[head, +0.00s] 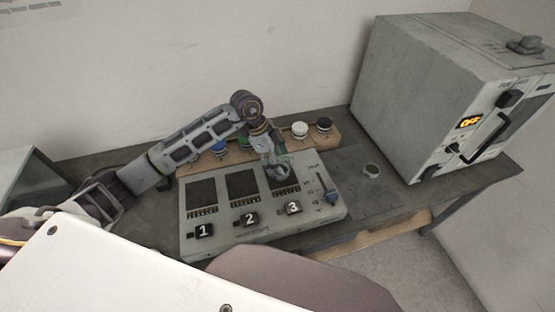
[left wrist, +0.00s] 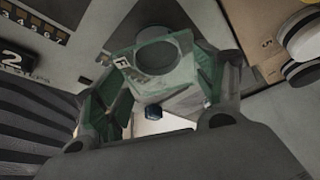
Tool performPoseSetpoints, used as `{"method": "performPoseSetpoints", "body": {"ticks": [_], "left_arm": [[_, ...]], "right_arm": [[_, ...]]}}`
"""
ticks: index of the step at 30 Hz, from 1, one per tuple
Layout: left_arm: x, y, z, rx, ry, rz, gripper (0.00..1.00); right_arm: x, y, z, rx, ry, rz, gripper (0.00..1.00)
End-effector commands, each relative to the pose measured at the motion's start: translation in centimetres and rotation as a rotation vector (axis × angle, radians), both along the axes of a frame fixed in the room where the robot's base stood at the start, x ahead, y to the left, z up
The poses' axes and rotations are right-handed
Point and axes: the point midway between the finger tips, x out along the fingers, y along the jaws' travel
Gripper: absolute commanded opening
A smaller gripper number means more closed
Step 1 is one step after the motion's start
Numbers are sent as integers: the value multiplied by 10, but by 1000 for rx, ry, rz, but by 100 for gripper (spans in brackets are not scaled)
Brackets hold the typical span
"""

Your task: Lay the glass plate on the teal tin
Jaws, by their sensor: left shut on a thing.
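My left gripper (head: 275,170) reaches in from the left and hangs over the upper right part of the grey panel. In the left wrist view its two fingers (left wrist: 160,95) are shut on a see-through, green-tinted piece, which I take for the glass plate (left wrist: 178,98). The fingers hide part of its outline. A dark round shape shows beyond it, and I cannot tell what it is. No tin is clearly teal. A greenish lid (head: 243,143) on the wooden rack is partly hidden by my arm. My right gripper is out of view.
The panel (head: 262,226) has dark windows, numbered blocks and a lever (head: 327,189). The wooden rack (head: 272,143) behind holds blue (head: 218,147), white (head: 299,130) and black (head: 323,124) lids.

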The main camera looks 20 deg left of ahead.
Motion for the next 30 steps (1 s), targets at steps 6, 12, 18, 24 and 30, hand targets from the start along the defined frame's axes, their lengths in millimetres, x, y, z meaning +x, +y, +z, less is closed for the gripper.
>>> {"method": "performPoseSetpoints", "body": {"ticks": [6,12,18,24,30], "left_arm": [[0,0,0,0,0,0,29],[0,0,0,0,-1,0,29],[0,0,-1,-1,-1,0,29],[0,0,-1,-1,-1,0,29],[0,0,-1,0,-1,0,29]], "right_arm": [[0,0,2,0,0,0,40],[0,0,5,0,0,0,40],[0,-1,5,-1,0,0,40],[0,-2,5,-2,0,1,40],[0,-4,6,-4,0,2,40]]}}
